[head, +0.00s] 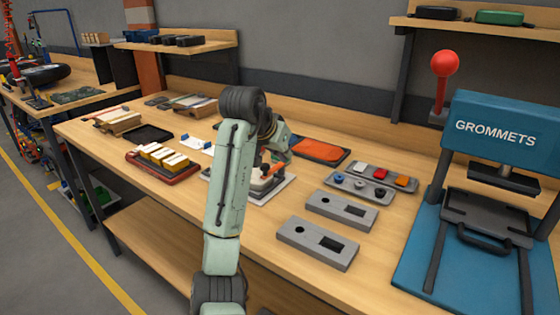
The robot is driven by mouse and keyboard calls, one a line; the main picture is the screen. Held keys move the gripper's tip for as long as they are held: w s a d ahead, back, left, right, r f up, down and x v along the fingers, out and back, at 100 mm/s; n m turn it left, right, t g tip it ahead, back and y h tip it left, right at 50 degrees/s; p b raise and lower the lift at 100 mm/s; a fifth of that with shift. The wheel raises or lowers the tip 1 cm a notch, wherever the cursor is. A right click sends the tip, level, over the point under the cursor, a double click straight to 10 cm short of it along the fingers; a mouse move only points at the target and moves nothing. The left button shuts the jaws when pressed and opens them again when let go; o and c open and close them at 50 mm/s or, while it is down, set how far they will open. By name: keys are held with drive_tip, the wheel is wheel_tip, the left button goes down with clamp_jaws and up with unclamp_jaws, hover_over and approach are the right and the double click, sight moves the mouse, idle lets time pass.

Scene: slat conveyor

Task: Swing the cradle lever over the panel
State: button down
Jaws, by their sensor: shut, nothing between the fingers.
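My arm stands in front and hides the fixture's left part. My gripper (263,166) is down at the fixture, close to the lever, mostly hidden behind my arm. It is shut and empty. Whether it touches the lever cannot be told.
Two grey slotted blocks (318,255) and a grey tray (345,184) of coloured parts lie to the right, before the blue GROMMETS press (408,275). An orange pad (318,149) lies behind. A red tray (181,176) with yellow-topped blocks is left.

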drive_tip(key=a+r, duration=0.1)
drive_tip(key=w+a+r+b, duration=0.1)
drive_tip(key=a+r, duration=0.2)
drive_tip(key=a, duration=0.1)
drive_tip(key=shift+w+a+r, duration=0.1)
drive_tip(key=shift+w+r, duration=0.15)
drive_tip(key=shift+r, duration=0.15)
drive_tip(key=shift+w+a+r, duration=0.1)
drive_tip(key=shift+a+r, duration=0.3)
drive_tip(key=shift+r, duration=0.15)
